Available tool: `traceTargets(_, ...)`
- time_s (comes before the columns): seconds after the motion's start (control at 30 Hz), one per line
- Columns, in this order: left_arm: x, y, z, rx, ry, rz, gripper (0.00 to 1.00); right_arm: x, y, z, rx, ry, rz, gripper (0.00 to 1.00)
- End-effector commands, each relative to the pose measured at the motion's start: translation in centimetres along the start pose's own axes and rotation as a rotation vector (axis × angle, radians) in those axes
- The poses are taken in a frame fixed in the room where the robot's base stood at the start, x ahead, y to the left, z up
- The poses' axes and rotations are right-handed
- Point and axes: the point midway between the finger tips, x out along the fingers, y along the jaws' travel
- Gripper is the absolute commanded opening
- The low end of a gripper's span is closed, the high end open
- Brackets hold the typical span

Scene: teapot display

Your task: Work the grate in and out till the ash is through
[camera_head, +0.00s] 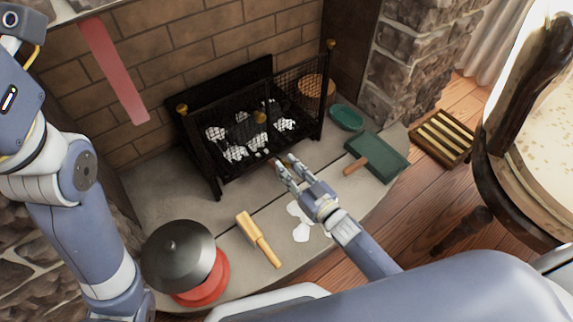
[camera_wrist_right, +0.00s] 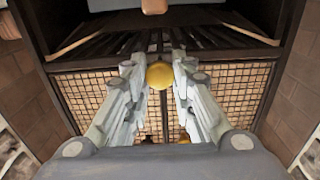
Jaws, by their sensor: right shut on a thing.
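The black fire basket (camera_head: 213,172) stands in the brick fireplace with mesh sides and brass corner knobs. Grey-white ash and dark lumps (camera_head: 235,153) lie inside it. My right gripper (camera_head: 283,165) is low at the basket's front, shut on a small knob or handle of the grate that its fingers mostly hide in the head view. In the right wrist view a round brass knob (camera_wrist_right: 160,76) shows between the fingertips, with the dark grate bars (camera_wrist_right: 200,40) beyond and mesh below. My left arm stands at the left; its gripper is out of view.
White ash patches (camera_head: 300,232) lie on the stone hearth beside my right gripper. A wooden-handled tool (camera_head: 258,238) and a black-domed, red-based object (camera_head: 180,250) lie left. A green dustpan (camera_head: 382,157), green dish (camera_head: 346,118) and slatted wooden tray (camera_head: 440,138) are right.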

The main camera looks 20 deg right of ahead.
Motion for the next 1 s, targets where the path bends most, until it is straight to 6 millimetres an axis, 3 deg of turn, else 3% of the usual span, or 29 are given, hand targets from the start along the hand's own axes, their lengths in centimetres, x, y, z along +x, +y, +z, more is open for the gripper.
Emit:
traceTargets(0.07,0.0,0.0,0.0,0.0,0.001,0.0,0.4,-0.3,-0.2,0.2,0.001,-0.002,-0.004,0.0)
traceTargets(0.1,0.0,0.0,0.0,0.0,0.001,0.0,0.4,-0.4,-0.2,0.2,0.001,-0.002,-0.004,0.28)
traceTargets(0.17,0.1,0.0,0.0,0.0,0.001,0.0,0.4,-0.3,-0.1,0.2,0.001,-0.003,-0.004,0.41)
traceTargets(0.2,0.1,0.0,0.0,0.0,0.001,0.0,0.4,-0.3,-0.1,0.2,0.001,-0.002,-0.004,0.43)
traceTargets(0.57,0.0,0.0,0.0,0.0,0.001,0.0,0.4,-0.6,-0.1,0.2,0.001,-0.002,-0.002,0.43)
traceTargets(0.77,0.1,0.0,0.0,0.0,0.001,0.0,0.4,-3.4,-0.1,0.3,0.002,-0.005,-0.001,0.43)
traceTargets(1.0,0.1,0.0,0.0,0.0,0.001,0.0,0.4,-8.6,-0.1,0.3,0.0,-0.005,-0.002,0.43)
